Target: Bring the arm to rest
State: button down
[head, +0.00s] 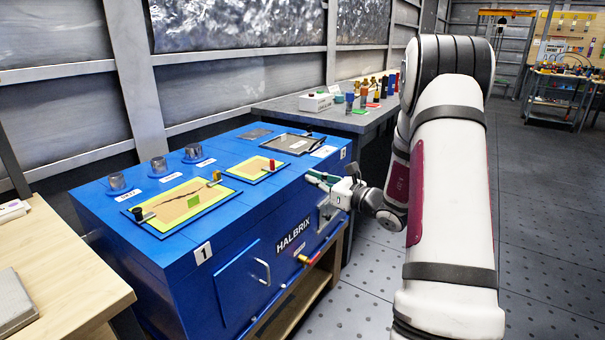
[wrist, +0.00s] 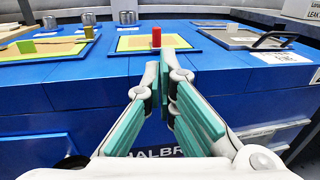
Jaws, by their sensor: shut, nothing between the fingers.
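My gripper (head: 318,180) is at the front right edge of a blue machine (head: 226,249) marked HALBRIX, beside its top. In the wrist view my gripper (wrist: 166,85) has its green-padded fingers together at the tips, with nothing between them. The machine's front face and top edge lie beyond the fingers in that view. My arm reaches in from the right in the head view, with its elbow raised high. I cannot tell whether the fingertips touch the machine.
On the machine top are a large yellow-green panel (head: 167,211), a smaller panel with a red knob (head: 271,165) and a grey lidded tray (head: 293,143). A wooden table (head: 60,265) stands left, a grey bench (head: 300,113) behind. The floor on the right is clear.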

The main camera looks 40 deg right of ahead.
jog(key=shift+s, duration=0.45)
jog(key=s+a+r+n+g+y, duration=0.3)
jog(key=a+n, duration=0.2)
jog(key=a, duration=0.5)
jog(key=s+a+r+n+g+y, duration=0.3)
jog(key=a+r+n+g, duration=0.15)
jog(key=a, duration=0.45)
jog(key=s+a+r+n+g+y, duration=0.3)
jog(key=a+n, duration=0.3)
jog(key=a, duration=0.4)
jog(key=s+a+f+n+g+h, duration=0.1)
jog(key=s+a+n+g+h, duration=0.4)
jog(key=s, duration=0.7)
jog(key=s+a+f+n+g+h, duration=0.1)
jog(key=s+a+n+g, duration=0.2)
jog(key=s+n, duration=0.65)
jog(key=s+d+f+n+t+h, duration=0.1)
jog(key=s+d+f+n+h, duration=0.1)
jog(key=s+d+n+h, duration=0.5)
jog(key=s+d+r+m+t+p, duration=0.1)
jog(key=r+t+p, duration=0.1)
jog(key=r+p, duration=0.9)
jog(key=s+r+m+t+p, duration=0.2)
jog(key=r+p, duration=1)
jog(key=r, duration=0.2)
jog(key=shift+d+y, duration=0.3)
jog(key=shift+d, duration=0.05)
